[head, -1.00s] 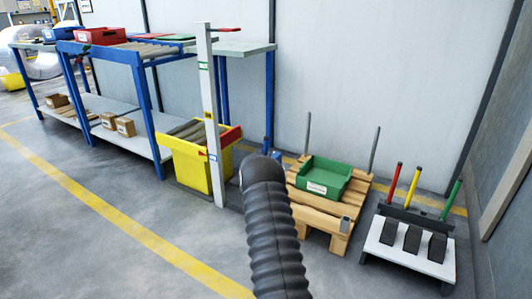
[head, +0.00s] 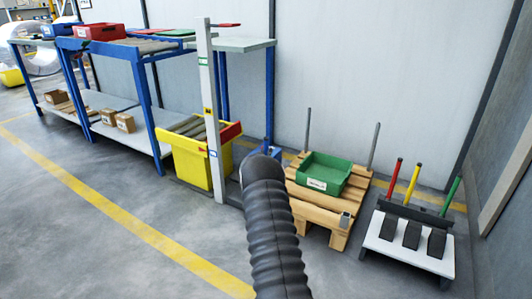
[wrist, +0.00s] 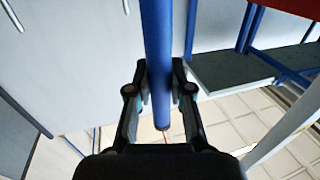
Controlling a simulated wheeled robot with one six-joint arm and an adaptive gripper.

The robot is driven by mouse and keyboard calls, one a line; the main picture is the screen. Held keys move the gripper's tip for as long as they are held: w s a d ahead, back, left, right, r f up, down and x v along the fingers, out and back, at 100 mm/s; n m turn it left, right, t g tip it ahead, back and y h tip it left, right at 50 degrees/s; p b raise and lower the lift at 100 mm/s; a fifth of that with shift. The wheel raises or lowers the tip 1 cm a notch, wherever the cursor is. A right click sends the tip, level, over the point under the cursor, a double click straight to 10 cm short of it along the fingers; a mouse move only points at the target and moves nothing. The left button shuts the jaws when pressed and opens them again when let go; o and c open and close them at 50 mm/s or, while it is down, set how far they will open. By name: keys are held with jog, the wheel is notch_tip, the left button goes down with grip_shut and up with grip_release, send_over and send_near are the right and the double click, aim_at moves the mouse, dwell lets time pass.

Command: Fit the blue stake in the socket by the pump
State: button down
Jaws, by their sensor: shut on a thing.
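In the wrist view my gripper (wrist: 160,98) is shut on the blue stake (wrist: 157,45). The stake runs from the top edge down between the fingers, and its lower end shows just past them. In the head view my black ribbed arm hides my gripper and most or all of the stake. A wooden pallet (head: 318,213) stands right of my arm. A small grey fitting, perhaps a socket (head: 346,219), sits at its front right corner. A small blue part (head: 276,151) shows beside my arm. I cannot pick out the pump for certain.
The pallet carries a green bin (head: 323,174) and two grey posts (head: 374,147). A white stand (head: 408,248) with red, yellow and green levers is at the right. A yellow bin (head: 190,163) and white post (head: 210,110) stand left. Floor at front left is clear.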

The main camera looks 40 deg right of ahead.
jog(key=shift+f, duration=1.4)
jog(key=c, duration=1)
grip_release()
jog(key=shift+o, duration=0.2)
jog(key=shift+a, duration=0.1)
jog(key=v, duration=1.2)
